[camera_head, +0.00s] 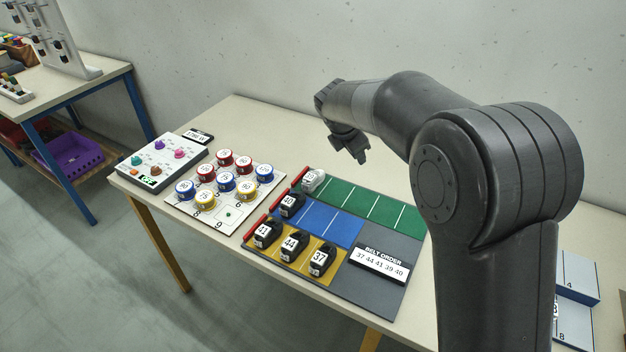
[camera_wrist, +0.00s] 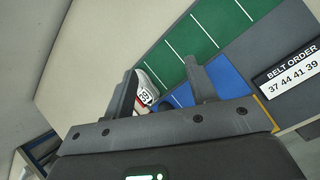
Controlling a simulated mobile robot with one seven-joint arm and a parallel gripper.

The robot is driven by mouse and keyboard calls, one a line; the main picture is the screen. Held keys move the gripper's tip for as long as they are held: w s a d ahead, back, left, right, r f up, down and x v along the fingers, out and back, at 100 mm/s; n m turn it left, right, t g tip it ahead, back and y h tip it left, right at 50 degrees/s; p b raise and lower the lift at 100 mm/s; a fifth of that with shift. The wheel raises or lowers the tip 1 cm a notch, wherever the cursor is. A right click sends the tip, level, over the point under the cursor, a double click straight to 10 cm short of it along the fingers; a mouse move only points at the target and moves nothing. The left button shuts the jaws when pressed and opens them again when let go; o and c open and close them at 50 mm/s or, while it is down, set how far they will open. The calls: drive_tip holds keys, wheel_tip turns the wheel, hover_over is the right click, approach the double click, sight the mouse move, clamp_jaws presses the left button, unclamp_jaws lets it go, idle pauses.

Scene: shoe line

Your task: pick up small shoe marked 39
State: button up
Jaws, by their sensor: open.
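The small shoe marked 39 (camera_wrist: 147,90) is white with a dark-edged number label; it shows between my fingers in the wrist view, nearer the left one. In the head view it is the pale shoe (camera_head: 312,180) at the left end of the green lane, its number too small to read surely. My gripper (camera_head: 357,153) is open and empty, in the air above and to the right of that shoe. In the wrist view my gripper (camera_wrist: 159,65) points down toward the shoe with its fingers apart on either side in the picture. The shoe's lower part is partly hidden.
A black shoe 40 (camera_head: 292,205) stands in the blue lane. Black shoes 41 (camera_head: 267,234), 44 (camera_head: 294,245) and 37 (camera_head: 322,259) stand in the yellow lane. A belt order sign (camera_head: 379,263) lies right. Several numbered tins (camera_head: 225,182) stand left. The green lane (camera_head: 368,203) is otherwise clear.

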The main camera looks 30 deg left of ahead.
sight(313, 172)
drive_tip(key=a+f+n, duration=0.2)
drive_tip(key=a, duration=0.2)
drive_tip(key=s+a+f+n, duration=0.1)
drive_tip(key=a+f+n, duration=0.1)
drive_tip(key=a+f, duration=0.1)
drive_tip(key=a+f+n, duration=0.2)
drive_tip(key=a+f, duration=0.1)
drive_tip(key=a, duration=0.2)
drive_tip(key=shift+s+a+f+t, duration=0.15)
drive_tip(key=shift+s+a+t, duration=0.1)
drive_tip(key=shift+s+t, duration=0.1)
drive_tip(key=shift+a+f, duration=0.2)
drive_tip(key=shift+f, duration=0.05)
drive_tip(key=x, duration=0.5)
drive_tip(key=shift+w+f, duration=0.1)
drive_tip(key=shift+a+x, duration=0.15)
drive_tip(key=shift+x, duration=1.15)
drive_tip(key=shift+a+x, duration=0.1)
drive_tip(key=shift+x, duration=1.15)
drive_tip(key=shift+c, duration=0.5)
drive_tip(key=c, duration=0.7)
